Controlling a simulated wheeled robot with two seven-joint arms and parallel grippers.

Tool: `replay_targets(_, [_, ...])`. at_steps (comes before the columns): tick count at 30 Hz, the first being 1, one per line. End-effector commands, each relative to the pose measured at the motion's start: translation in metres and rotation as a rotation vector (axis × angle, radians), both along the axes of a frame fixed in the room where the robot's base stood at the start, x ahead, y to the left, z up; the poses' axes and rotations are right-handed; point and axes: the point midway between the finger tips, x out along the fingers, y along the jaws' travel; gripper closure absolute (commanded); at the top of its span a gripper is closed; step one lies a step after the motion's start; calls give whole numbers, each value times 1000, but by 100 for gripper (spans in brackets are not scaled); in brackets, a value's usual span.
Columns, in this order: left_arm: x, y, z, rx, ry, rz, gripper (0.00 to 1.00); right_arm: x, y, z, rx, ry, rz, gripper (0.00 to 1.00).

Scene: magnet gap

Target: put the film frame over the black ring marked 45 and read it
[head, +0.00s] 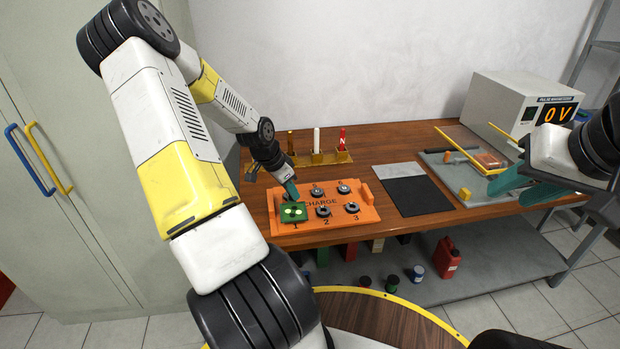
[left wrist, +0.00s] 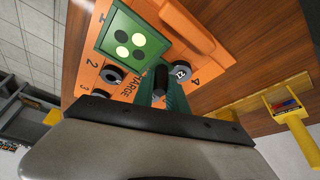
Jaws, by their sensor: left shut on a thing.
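The film frame is a small green square (head: 293,211) over the place numbered 1 on the orange tray. What lies under the film is hidden. Other dark rings stand on the tray, such as one at place 2 (head: 323,211) and one near the 4 (left wrist: 181,71). I cannot read 45 on any ring. My right gripper (head: 508,193) is open and empty at the right.
The orange tray (head: 345,223) has raised end handles and the word CHARGE. Behind it a stand (head: 340,157) holds upright coloured bars. Grey and black sheets (head: 415,196) lie to its right. A meter box (head: 510,105) reads 0 V. The brown table between is clear.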

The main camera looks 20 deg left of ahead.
Motion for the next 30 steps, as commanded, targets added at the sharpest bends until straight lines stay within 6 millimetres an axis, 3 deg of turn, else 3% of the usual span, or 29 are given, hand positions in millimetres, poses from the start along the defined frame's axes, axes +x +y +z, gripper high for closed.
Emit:
replay_targets(22, [0, 0, 0, 0, 0, 0, 100, 0, 0, 0, 0, 0, 0, 64])
replay_targets(30, [0, 1, 18, 1, -1, 2, 100, 0, 0, 0, 0, 0, 0, 64])
